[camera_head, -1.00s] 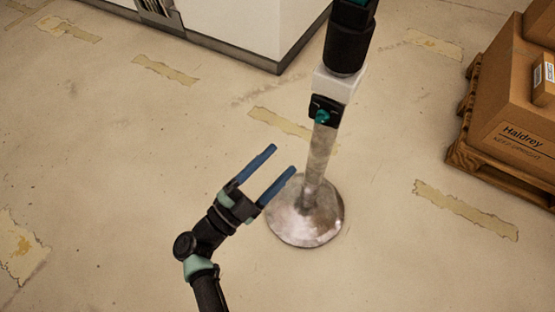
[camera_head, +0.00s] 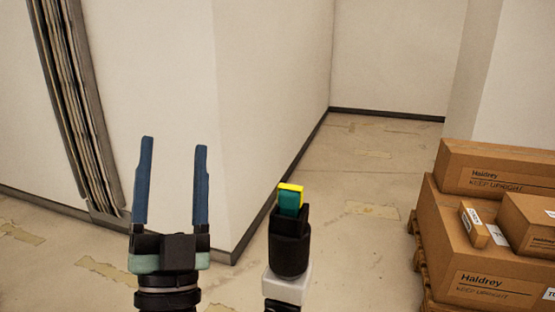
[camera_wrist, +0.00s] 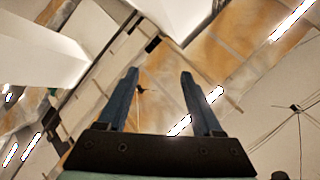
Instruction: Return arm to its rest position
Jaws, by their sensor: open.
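My gripper (camera_head: 174,144) is open and empty, its two blue fingers pointing upward at the left of the head view. In the wrist view my gripper (camera_wrist: 158,73) has nothing between its fingers, and what looks like the ceiling lies behind them. To its right in the head view is a stand with a black holder (camera_head: 289,248) on a white block (camera_head: 286,287). A teal piece with a yellow top (camera_head: 290,197) sticks up from the holder. The gripper appears apart from the stand, whose lower part is out of view.
Cardboard boxes (camera_head: 487,285) are stacked on a wooden pallet (camera_head: 420,258) at the right. A white wall block (camera_head: 270,100) with a dark base strip stands behind the gripper. Open floor (camera_head: 335,245) lies between the stand and the pallet.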

